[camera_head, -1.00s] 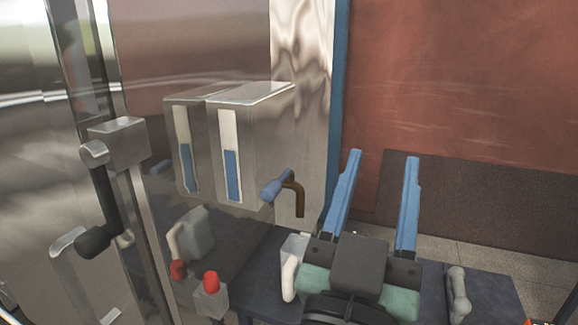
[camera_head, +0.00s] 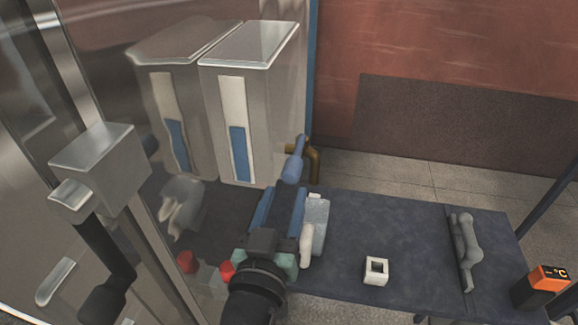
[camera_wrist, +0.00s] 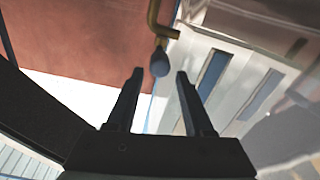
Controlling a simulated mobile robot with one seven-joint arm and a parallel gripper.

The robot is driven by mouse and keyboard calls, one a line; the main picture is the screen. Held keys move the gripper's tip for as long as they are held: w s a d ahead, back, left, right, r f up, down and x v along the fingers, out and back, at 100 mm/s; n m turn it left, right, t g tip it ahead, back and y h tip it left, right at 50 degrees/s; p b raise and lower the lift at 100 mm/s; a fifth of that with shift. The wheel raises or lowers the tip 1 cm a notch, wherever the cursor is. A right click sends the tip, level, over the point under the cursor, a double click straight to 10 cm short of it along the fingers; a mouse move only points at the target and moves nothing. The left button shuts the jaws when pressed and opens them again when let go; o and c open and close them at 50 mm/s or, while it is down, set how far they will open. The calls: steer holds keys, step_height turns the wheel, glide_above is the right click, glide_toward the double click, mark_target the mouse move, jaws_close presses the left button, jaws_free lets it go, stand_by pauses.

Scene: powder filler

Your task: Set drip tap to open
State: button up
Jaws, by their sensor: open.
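The drip tap has a blue lever handle (camera_head: 293,166) and a brass spout (camera_head: 315,158). It is on the lower right side of a steel tank (camera_head: 252,95) with a blue level gauge. The lever slants down toward me in the head view. My gripper (camera_head: 283,192) is open just below the lever, fingers pointing toward the tap. In the wrist view, the lever's rounded end (camera_wrist: 159,63) shows between and slightly beyond the two fingertips (camera_wrist: 160,74), with gaps on both sides. I cannot tell the exact depth between them.
A dark table (camera_head: 400,235) carries a small white square piece (camera_head: 376,270), a grey handle-like object (camera_head: 467,250) and a grey-white block (camera_head: 316,225) beside my gripper. An orange-topped device (camera_head: 548,280) is at right. A red button (camera_head: 227,271) and a steel panel are left.

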mark_target(290, 181)
steer(key=shift+w+d+p, duration=0.15)
steer(key=shift+w+p, duration=0.05)
steer(key=shift+w, duration=0.7)
steer(key=shift+w+d+p, duration=0.2)
steer(key=shift+w+p, duration=0.05)
steer(key=shift+w, duration=0.7)
steer(key=shift+w+d+p, duration=0.15)
steer(key=shift+w+p, duration=0.05)
steer(key=shift+w, duration=0.7)
jaws_close()
